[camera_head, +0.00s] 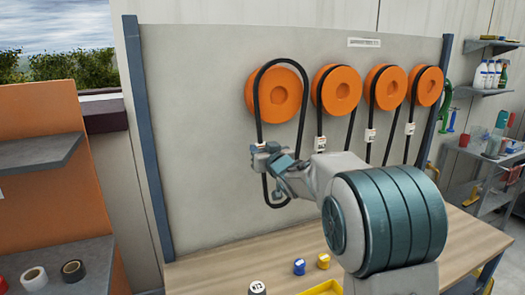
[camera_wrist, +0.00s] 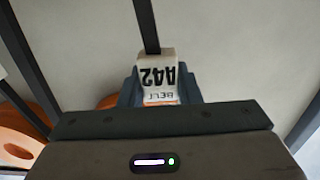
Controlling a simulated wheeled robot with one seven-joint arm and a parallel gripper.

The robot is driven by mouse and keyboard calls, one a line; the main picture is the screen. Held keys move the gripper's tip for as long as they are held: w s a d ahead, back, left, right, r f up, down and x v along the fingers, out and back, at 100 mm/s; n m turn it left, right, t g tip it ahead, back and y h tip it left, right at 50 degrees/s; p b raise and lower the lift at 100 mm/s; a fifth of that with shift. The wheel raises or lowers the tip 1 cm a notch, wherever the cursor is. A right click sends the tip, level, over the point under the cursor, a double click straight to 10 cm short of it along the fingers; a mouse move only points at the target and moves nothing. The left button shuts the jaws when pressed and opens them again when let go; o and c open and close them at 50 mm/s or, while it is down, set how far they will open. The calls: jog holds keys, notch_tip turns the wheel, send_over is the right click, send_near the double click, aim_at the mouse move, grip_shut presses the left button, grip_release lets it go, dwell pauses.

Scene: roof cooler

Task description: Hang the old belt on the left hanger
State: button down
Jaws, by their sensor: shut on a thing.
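A black belt (camera_head: 305,105) forms a long loop that passes over the leftmost orange round hanger (camera_head: 279,93). Its left strand crosses the hanger's face and its top arcs just above the rim; I cannot tell whether it rests on the hanger or stays in front. The loop's lower end hangs below my gripper (camera_head: 267,156). My gripper is shut on the belt at its white tag, and the wrist view shows the tag (camera_wrist: 158,78) reading A42 BELT, upside down, between the fingers. A black strand (camera_wrist: 147,25) runs from the tag to the picture's top.
Several more orange hangers (camera_head: 341,91) to the right carry black belts with white tags. A wooden bench (camera_head: 215,268) below holds a blue item (camera_head: 299,266), a yellow item (camera_head: 323,261) and a yellow tray (camera_head: 322,288). A blue post (camera_head: 148,140) stands left of the panel.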

jog(key=shift+p+x, duration=0.35)
jog(key=shift+x, duration=1.15)
jog(key=shift+w+a+r, duration=0.1)
jog(key=shift+w, duration=0.1)
jog(key=shift+f, duration=0.25)
dwell(1.0)
jog(key=shift+f+b, duration=0.5)
jog(key=shift+b, duration=0.1)
jog(key=shift+f+b, duration=0.3)
jog(key=shift+f, duration=0.05)
jog(key=c, duration=1)
grip_release()
jog(key=shift+o, duration=0.2)
